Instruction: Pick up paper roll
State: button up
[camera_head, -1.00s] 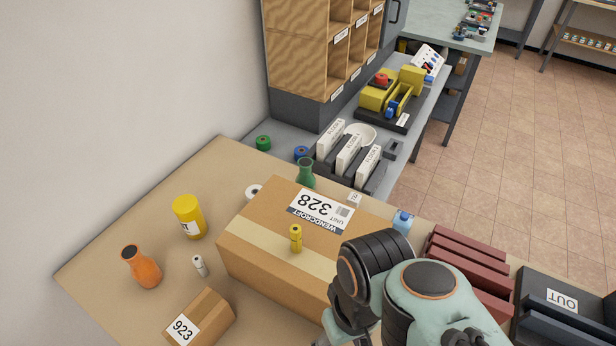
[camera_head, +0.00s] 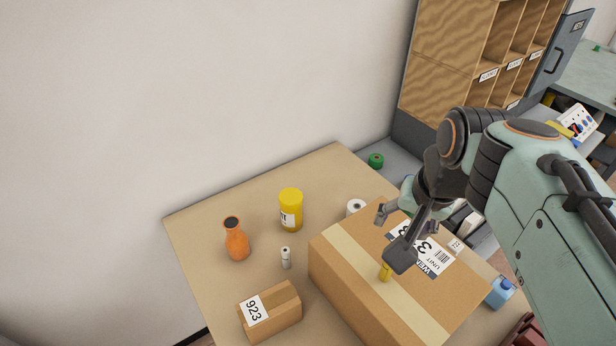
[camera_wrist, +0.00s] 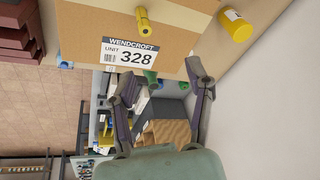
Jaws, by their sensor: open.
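The paper roll (camera_head: 355,206) is a small white roll with a dark core. It stands on the tan table behind the large cardboard box, in the head view. I cannot make it out in the wrist view, where a finger may hide it. My gripper (camera_head: 392,235) is open and empty, above the large box and to the right of the roll in the head view. In the wrist view its two fingers (camera_wrist: 163,72) are spread apart, pointing toward the box label.
The large box (camera_head: 340,275) carries a small yellow object (camera_head: 385,272). A yellow jar (camera_head: 290,210), orange vase (camera_head: 236,240), small white bottle (camera_head: 286,258) and small box (camera_head: 270,312) stand to the left. A green roll (camera_head: 376,160) lies behind.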

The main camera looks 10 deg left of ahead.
jog(key=w+a+f, duration=0.3)
jog(key=w+a, duration=0.3)
jog(key=w, duration=0.3)
jog(key=n+g, duration=0.3)
send_over(285, 251)
jog(key=w+d, duration=0.2)
jog(key=w, duration=0.1)
notch_tip(285, 251, down, 16)
jog(key=shift+n+g+h, duration=0.3)
jog(key=shift+g+h, duration=0.1)
jog(key=s+f, duration=0.1)
jog(key=f, duration=0.1)
jog(key=s+a+f, duration=0.1)
jog(key=f, duration=0.1)
jog(key=s+a+f, duration=0.1)
jog(key=f, duration=0.1)
jog(key=shift+f, duration=0.15)
notch_tip(285, 251, down, 5)
jog(key=shift+r, duration=0.1)
jog(key=shift+f, duration=0.6)
jog(key=c, duration=0.9)
